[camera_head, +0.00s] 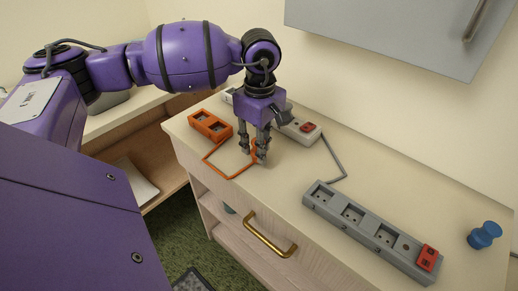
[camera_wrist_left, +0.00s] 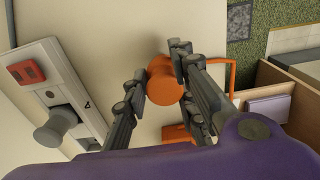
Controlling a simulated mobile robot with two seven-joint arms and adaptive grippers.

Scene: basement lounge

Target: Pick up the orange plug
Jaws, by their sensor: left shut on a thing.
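The orange plug (camera_wrist_left: 164,82) is a short round cylinder between the fingers of my left gripper in the wrist view. My left gripper (camera_head: 253,156) points down over the cabinet top and is shut on the plug. In the head view the fingers hide most of the plug, and only a bit of orange (camera_head: 253,146) shows between them. An orange cord (camera_head: 228,175) runs along the cabinet top near the fingers, by an orange double socket block (camera_head: 210,125). My right gripper is not in view.
A grey strip with a red switch (camera_head: 308,127) lies behind the gripper; a grey plug (camera_wrist_left: 55,129) sits in it. A longer grey power strip (camera_head: 372,231) lies front right, with a blue plug (camera_head: 484,235) beyond. A grey wall cabinet (camera_head: 390,30) hangs above.

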